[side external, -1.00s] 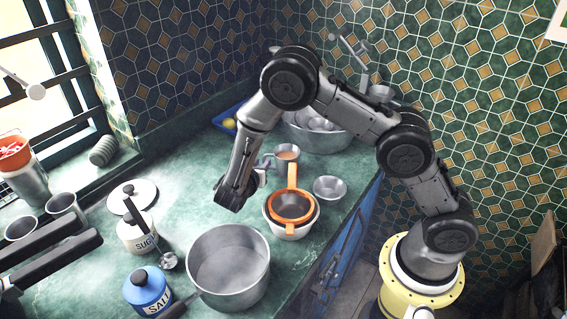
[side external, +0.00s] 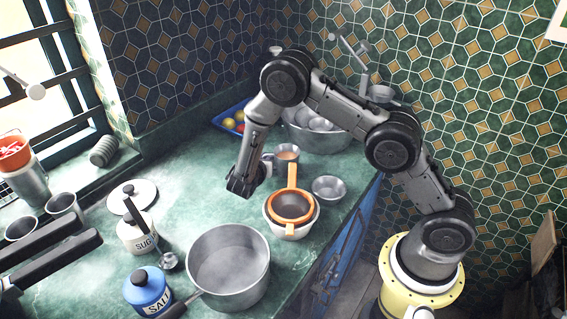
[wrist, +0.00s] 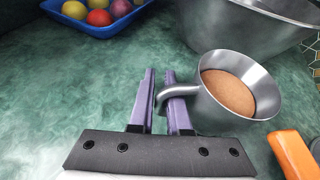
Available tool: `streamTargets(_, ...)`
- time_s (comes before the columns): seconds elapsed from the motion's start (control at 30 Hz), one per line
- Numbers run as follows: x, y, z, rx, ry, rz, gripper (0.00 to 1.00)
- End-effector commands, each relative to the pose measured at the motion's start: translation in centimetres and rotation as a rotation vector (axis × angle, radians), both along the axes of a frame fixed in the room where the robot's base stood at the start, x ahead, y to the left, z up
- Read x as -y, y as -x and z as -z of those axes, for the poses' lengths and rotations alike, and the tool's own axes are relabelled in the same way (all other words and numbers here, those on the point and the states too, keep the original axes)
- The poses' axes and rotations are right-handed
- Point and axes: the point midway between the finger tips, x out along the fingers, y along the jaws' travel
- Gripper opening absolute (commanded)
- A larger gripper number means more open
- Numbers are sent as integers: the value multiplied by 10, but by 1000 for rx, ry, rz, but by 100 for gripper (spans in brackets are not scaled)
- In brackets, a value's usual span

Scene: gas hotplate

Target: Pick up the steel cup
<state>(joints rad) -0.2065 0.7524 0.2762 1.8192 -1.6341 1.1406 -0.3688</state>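The steel cup (wrist: 238,92) holds something brown and flat. In the wrist view, the cup's curved handle (wrist: 180,90) reaches left, crosses the right purple finger and ends in the narrow gap of my gripper (wrist: 160,76). The fingers are close together, but I cannot tell whether they press on the handle. In the side view, the arm hides most of the fingers.
A large steel basin (side external: 320,133) stands behind the cup, with a blue tray of colourful balls (side external: 232,124) to its left. An orange-rimmed strainer (side external: 291,207) on a bowl and a small steel bowl (side external: 329,188) are close by. A saucepan (side external: 230,268) stands in front.

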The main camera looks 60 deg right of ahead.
Motion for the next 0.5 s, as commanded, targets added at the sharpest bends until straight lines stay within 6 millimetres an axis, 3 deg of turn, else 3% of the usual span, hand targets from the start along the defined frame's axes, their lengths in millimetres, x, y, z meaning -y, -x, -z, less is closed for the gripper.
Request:
streamTargets(0.07,0,0,0,0,0,0,0)
streamTargets(0.5,0,0,0,0,0,0,0)
